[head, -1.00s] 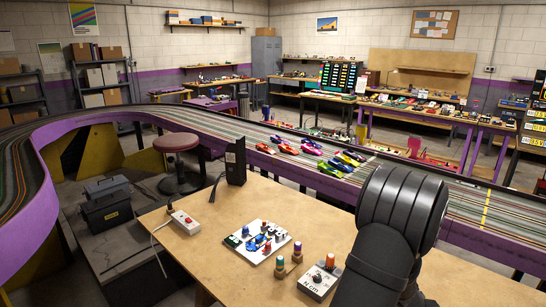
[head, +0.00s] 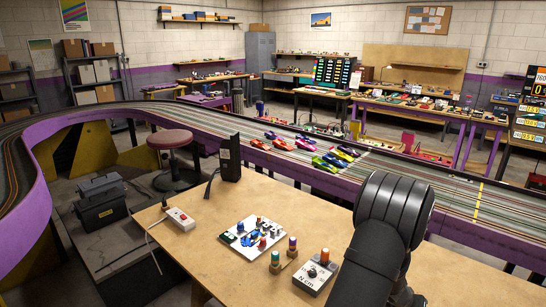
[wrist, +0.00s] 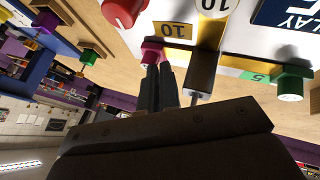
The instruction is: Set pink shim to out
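The pink shim (wrist: 152,53) is a small pink knob at the edge of a white block (wrist: 237,28) with yellow "10" and green "5" labels in the wrist view. My gripper's dark fingers (wrist: 162,72) reach up to it and cover part of it. They look close together, but I cannot tell whether they are shut on the shim or only beside it. A dark piece with a silver pin (wrist: 200,74) stands just right of them. In the head view my arm hides the gripper, and I cannot make out the pink shim there.
A red knob (wrist: 122,12) and a green knob (wrist: 290,86) flank the shim.

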